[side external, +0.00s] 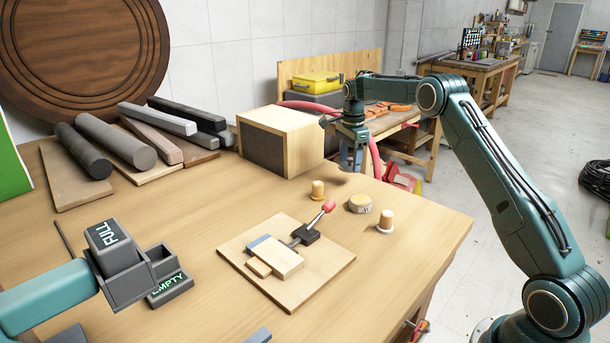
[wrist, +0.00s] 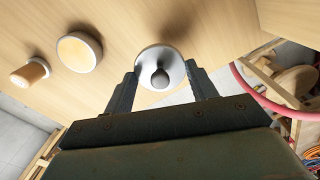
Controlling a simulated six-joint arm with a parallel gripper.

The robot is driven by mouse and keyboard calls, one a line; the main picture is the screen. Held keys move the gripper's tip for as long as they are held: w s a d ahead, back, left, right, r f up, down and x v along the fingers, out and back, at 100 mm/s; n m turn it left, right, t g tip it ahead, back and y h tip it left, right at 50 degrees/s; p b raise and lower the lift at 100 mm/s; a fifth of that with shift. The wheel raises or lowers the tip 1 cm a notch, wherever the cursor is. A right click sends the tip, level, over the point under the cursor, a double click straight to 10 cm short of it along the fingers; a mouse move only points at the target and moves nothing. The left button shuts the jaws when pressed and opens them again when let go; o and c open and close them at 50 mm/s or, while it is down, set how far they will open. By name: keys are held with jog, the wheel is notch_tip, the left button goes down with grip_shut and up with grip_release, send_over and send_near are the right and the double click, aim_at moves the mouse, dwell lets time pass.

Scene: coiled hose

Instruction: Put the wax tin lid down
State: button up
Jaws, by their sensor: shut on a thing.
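My gripper (side external: 350,165) is above the far right part of the bench, behind the low round tin. In the wrist view my gripper (wrist: 162,76) has its two fingers on either side of a round, pale silver lid (wrist: 147,82) with a dark knob and is shut on it. The lid appears held above the wood; the gap below is hard to judge. In the side view the lid is too small to make out. The low round wax tin (side external: 360,203), with tan wax and a pale rim, stands on the bench; it also shows in the wrist view (wrist: 78,51).
Wooden pegs stand on either side of the tin, one left (side external: 318,190) and one right (side external: 386,221). A board with a red-handled clamp (side external: 310,232) lies in front. A wooden box (side external: 280,140) stands left of my gripper. A red hose (wrist: 265,103) runs beyond the bench edge.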

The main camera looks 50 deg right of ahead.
aim_at(349, 165)
jog(key=shift+f, duration=2.7)
jog(key=shift+f, duration=0.15)
jog(key=o, duration=1)
notch_tip(349, 165, up, 12)
jog(key=shift+r, duration=0.2)
